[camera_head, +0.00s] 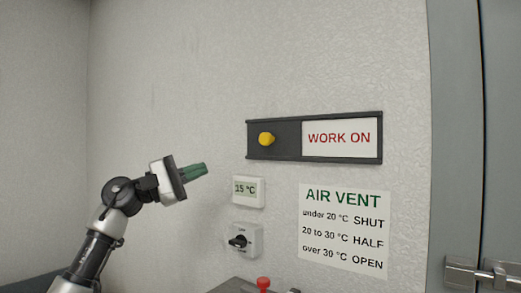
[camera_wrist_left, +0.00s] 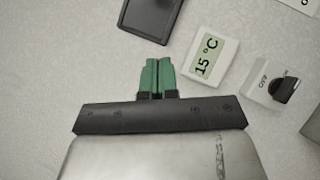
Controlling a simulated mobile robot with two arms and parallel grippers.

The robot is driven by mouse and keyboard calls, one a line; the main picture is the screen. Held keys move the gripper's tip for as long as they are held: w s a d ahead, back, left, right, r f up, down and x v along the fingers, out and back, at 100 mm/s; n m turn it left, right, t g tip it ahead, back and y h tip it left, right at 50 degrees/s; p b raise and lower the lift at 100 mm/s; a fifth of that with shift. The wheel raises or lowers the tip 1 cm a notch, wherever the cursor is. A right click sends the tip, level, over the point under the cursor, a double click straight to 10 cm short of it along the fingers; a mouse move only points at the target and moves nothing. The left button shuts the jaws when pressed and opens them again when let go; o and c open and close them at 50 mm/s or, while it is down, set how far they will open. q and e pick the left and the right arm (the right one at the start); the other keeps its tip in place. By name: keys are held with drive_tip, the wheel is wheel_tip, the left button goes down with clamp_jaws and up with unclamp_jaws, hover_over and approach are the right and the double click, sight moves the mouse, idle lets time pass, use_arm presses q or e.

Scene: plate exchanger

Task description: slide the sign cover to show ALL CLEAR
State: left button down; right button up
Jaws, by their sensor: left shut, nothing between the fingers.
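The sign (camera_head: 342,138) is a dark framed panel on the wall, and its white right part reads WORK ON in red. The dark sliding cover (camera_head: 287,144) with a yellow knob (camera_head: 266,139) sits over the left part of the frame. The left end of the sign frame also shows at the top of the left wrist view (camera_wrist_left: 152,15). My left gripper (camera_head: 204,168) has green fingers, shut and empty, left of and a little below the knob, apart from the sign. Its fingers also show in the left wrist view (camera_wrist_left: 157,72). My right gripper is not in view.
A thermostat display (camera_head: 247,190) reading 15 °C and a rotary switch (camera_head: 241,240) are on the wall below the sign. An AIR VENT notice (camera_head: 344,228) hangs to their right. A red knob (camera_head: 263,283) is at the bottom. A grey door with a handle (camera_head: 480,271) is at right.

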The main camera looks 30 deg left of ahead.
sight(268, 139)
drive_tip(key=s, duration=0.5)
use_arm(q)
drive_tip(key=w+d+r+p, duration=0.1)
drive_tip(key=w+d+p, duration=0.1)
drive_tip(key=d+p, duration=0.1)
drive_tip(key=w+d+r+p, duration=0.2)
drive_tip(key=d, duration=0.1)
drive_tip(key=w+d+r+p, duration=0.2)
drive_tip(key=d+p, duration=0.1)
drive_tip(key=shift+w+d+r+p, duration=0.15)
drive_tip(key=shift+w+d+p, duration=0.1)
drive_tip(key=shift+w+p, duration=0.1)
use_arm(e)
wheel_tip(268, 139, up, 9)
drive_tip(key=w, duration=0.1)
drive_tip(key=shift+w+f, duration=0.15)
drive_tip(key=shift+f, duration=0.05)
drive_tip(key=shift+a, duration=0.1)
